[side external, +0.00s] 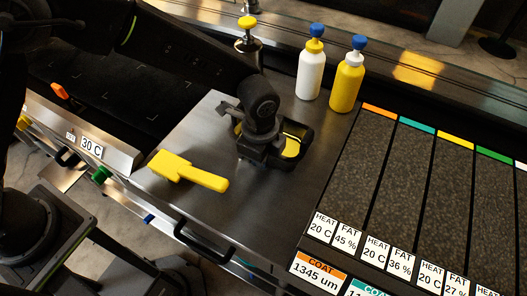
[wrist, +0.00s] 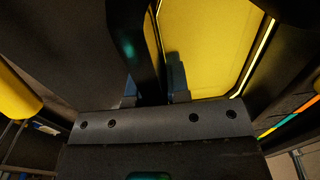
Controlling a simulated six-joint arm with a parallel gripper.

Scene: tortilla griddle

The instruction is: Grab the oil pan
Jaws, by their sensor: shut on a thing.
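The oil pan (side external: 309,146) is a black, rounded tray with yellow inside, on the steel counter near its middle in the side view. My gripper (side external: 257,153) points down at the pan's left side and covers part of it. In the wrist view, the gripper fingers (wrist: 155,88) are shut on the pan's dark wall (wrist: 147,45), one finger on each side, with the yellow inside to the right. The fingertips are hidden in the side view. I cannot tell whether the pan is lifted clear of the counter.
A yellow scraper-like tool (side external: 190,174) lies left of the pan. A white bottle (side external: 311,77) and a yellow bottle (side external: 347,82) stand behind it. Griddle strips with coloured ends (side external: 362,150) lie to the right. The counter (side external: 255,215) in front is bare.

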